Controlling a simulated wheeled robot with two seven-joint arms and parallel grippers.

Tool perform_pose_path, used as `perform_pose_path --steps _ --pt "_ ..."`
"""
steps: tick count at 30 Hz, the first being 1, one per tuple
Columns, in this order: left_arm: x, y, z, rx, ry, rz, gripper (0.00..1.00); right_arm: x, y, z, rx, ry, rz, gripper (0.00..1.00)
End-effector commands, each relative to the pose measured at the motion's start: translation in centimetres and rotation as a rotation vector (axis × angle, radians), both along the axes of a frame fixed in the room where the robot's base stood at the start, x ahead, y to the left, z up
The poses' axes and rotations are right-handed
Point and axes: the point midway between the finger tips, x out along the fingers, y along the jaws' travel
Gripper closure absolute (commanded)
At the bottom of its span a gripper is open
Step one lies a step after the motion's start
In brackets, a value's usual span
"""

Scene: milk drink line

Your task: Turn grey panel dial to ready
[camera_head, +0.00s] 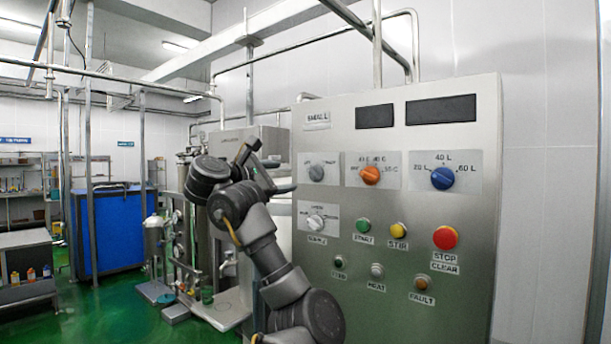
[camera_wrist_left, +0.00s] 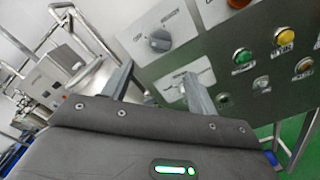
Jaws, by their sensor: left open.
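The grey dial (camera_head: 316,172) sits on a pale label plate at the upper left of the steel panel (camera_head: 350,270). In the left wrist view the same grey dial (camera_wrist_left: 159,41) shows clear of the fingers, just beyond their tips; its label words are too blurred to read. My left gripper (camera_head: 285,176) is open, just left of the panel in the head view, with its fingers pointing at the dial area. It appears apart from the dial. In the left wrist view the open fingers (camera_wrist_left: 159,70) have nothing between them. My right gripper is not in view.
A white-grey dial (camera_head: 316,221) lies below the grey one. An orange knob (camera_head: 370,174) and a blue knob (camera_head: 442,178) are to the right. Green, yellow and red buttons (camera_head: 445,237) and small lamps sit lower on the panel. Steel tanks and pipes stand left behind my arm.

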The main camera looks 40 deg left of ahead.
Motion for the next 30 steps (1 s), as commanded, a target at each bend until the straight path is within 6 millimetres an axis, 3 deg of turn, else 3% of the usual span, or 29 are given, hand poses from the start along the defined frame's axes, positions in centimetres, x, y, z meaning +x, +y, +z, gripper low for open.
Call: perform_pose_path --steps 15,21,30 --pt "8.7 0.1 0.3 0.000 0.002 -0.002 0.41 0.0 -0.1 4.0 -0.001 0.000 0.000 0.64" --pt "10.0 0.1 0.1 0.003 0.000 0.000 0.41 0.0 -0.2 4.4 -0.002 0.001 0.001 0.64" --pt "10.2 0.2 0.0 0.004 0.001 0.001 0.42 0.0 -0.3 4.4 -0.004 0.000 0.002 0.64"
